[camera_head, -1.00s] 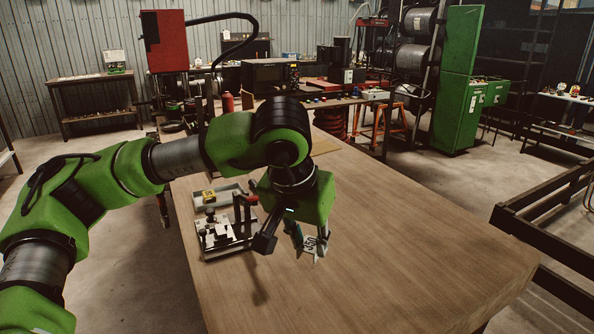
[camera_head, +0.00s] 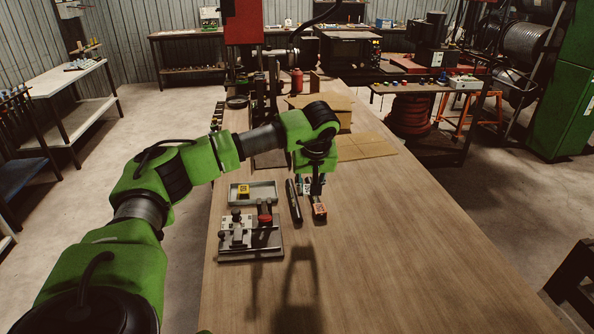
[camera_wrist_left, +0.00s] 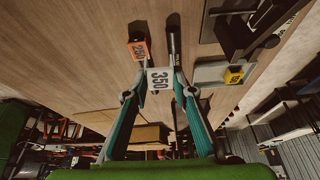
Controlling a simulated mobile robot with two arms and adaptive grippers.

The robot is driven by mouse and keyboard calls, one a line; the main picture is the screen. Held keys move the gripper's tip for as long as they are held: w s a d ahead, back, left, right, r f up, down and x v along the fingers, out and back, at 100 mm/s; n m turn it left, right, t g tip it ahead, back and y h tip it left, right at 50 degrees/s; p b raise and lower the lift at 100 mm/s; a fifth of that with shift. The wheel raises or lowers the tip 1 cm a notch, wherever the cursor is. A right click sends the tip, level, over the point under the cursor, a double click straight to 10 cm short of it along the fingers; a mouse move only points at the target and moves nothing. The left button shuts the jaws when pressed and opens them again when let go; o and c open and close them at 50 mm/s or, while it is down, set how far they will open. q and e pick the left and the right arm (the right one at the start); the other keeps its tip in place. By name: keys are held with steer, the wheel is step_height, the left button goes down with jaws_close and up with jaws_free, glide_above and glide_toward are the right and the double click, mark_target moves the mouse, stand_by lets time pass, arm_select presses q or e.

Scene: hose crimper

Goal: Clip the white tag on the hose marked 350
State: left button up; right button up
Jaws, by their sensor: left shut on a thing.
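The white tag (camera_wrist_left: 159,81), printed 350, is held between the fingertips of my left gripper (camera_wrist_left: 158,84), which is shut on it. In the head view my left gripper (camera_head: 305,186) is above the table by the hoses, its fingertips partly hidden. A dark hose piece (camera_wrist_left: 174,36) lies beyond the tag in the left wrist view; its small lettering is unreadable. It also shows in the head view (camera_head: 293,201). Beside it lies another dark hose piece with an orange tag (camera_wrist_left: 138,50) printed 250. I cannot tell whether the white tag touches a hose. My right gripper is out of view.
A grey tray (camera_head: 262,187) holds a yellow tag (camera_head: 243,189). A metal clamp fixture (camera_head: 238,234) with a red-topped handle stands nearer, left of the hoses. Cardboard (camera_head: 362,146) lies farther back. The table (camera_head: 400,250) is clear to the right.

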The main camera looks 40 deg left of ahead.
mark_target(297, 210)
arm_select(q)
steer(key=shift+n, duration=0.5)
steer(key=a, duration=0.1)
steer(key=a+f, duration=0.1)
steer(key=a, duration=0.1)
steer(key=shift+s+a+f, duration=0.2)
steer(key=shift+s+a, duration=0.05)
steer(key=shift+a, duration=0.15)
steer(key=shift+f+b, duration=0.5)
steer(key=shift+f, duration=0.1)
step_height(297, 210, down, 3)
steer(key=shift+r+b, duration=0.2)
steer(key=shift+b, duration=0.9)
steer(key=shift+f+b, duration=0.75)
steer(key=shift+f, duration=0.05)
steer(key=shift+f+b, duration=0.4)
steer(key=shift+f, duration=0.5)
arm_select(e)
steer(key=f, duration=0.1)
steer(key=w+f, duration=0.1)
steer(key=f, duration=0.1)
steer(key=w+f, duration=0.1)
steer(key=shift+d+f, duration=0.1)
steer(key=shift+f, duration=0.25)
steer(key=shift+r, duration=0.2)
